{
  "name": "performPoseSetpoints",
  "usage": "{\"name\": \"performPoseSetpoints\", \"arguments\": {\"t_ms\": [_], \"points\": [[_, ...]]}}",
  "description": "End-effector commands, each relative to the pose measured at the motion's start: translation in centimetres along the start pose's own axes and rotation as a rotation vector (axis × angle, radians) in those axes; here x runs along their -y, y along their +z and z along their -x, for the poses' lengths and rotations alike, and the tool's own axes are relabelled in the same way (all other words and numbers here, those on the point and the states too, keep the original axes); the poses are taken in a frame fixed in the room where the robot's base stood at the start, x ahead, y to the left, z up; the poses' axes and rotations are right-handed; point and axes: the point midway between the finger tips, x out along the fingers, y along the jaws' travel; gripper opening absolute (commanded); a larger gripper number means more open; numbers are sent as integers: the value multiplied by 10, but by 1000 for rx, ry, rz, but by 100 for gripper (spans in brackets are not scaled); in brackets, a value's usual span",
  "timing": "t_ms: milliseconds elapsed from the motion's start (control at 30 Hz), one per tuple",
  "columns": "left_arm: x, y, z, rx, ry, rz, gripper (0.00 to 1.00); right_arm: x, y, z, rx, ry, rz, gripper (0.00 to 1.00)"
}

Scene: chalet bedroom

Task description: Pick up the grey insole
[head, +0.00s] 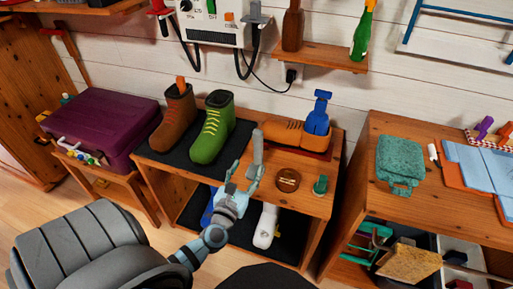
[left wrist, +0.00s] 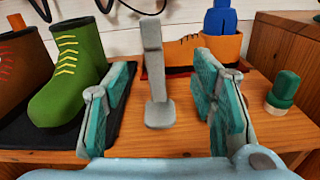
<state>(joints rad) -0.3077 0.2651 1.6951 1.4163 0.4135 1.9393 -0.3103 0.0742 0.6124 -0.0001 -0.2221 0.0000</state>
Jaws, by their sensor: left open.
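The grey insole (head: 258,148) stands upright on the wooden shoe bench, just right of the green boot, in the head view. In the left wrist view the insole (left wrist: 154,70) shows between my two fingers, with its wider foot low near the bench top. My left gripper (head: 245,176) is open, with its fingers apart on either side of the insole in the picture. The left wrist view shows gaps between both teal finger pads (left wrist: 165,95) and the insole. My right gripper is not in view.
A green boot (head: 212,128) and brown boot (head: 175,118) stand on a dark mat at left. Behind right is an orange shoe (head: 285,133) holding a blue object (head: 318,115). A round brown tin (head: 288,180) and green-topped brush (head: 320,186) stand at right.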

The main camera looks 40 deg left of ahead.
Motion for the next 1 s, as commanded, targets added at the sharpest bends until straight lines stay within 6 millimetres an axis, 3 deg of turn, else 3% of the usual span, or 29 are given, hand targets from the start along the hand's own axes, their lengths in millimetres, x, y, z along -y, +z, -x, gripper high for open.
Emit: {"name": "performPoseSetpoints", "arguments": {"t_ms": [100,167,300,433,700,933,1000], "points": [[-4,11,-22,19,15,92,52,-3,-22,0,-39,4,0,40],[-4,12,-38,20,14,89,52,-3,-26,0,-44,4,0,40],[-3,11,-74,17,13,87,52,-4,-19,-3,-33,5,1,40],[-4,10,-92,15,10,84,52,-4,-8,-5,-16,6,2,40],[-10,8,-139,14,11,83,52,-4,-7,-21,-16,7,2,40],[-10,10,-144,12,9,82,52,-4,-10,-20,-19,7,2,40],[-10,10,-144,13,9,82,44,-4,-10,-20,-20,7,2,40]]}}
